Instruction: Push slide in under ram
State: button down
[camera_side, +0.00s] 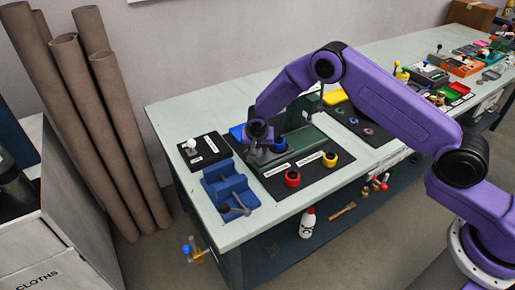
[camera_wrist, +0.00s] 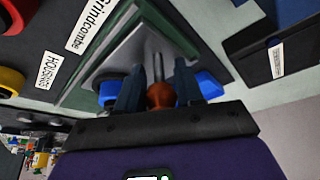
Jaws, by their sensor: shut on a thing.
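My gripper (camera_side: 257,147) is low at the left end of the green press (camera_side: 304,138). In the wrist view its two dark fingers (camera_wrist: 159,92) are shut on a brown-orange knob (camera_wrist: 160,97) at the end of a thin metal rod (camera_wrist: 158,66). The rod runs forward to a grey metal slide (camera_wrist: 140,48) on the green bed (camera_wrist: 72,98). A blue ring with a dark centre (camera_wrist: 110,92) is beside the fingers; the blue ring (camera_side: 278,145) shows in the side view too. The ram is hard to make out behind my arm, so I cannot tell how far the slide is under it.
A red ring (camera_side: 292,179) and a yellow ring (camera_side: 330,159) stand on the dark mat in front of the press. A blue fixture (camera_side: 229,190) with a grey lever is at the front left. A black plate with a white knob (camera_side: 191,146) lies at the left.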

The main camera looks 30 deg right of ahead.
jog(key=d, duration=1.3)
jog(key=shift+s+d, duration=0.1)
jog(key=shift+d, duration=0.2)
jog(key=c, duration=0.9)
grip_release()
jog(key=shift+o, duration=0.4)
jog(key=shift+a, duration=0.1)
jog(key=shift+r, duration=0.25)
jog(key=v, duration=1.7)
jog(key=shift+s+f, duration=0.1)
jog(key=shift+s, duration=0.05)
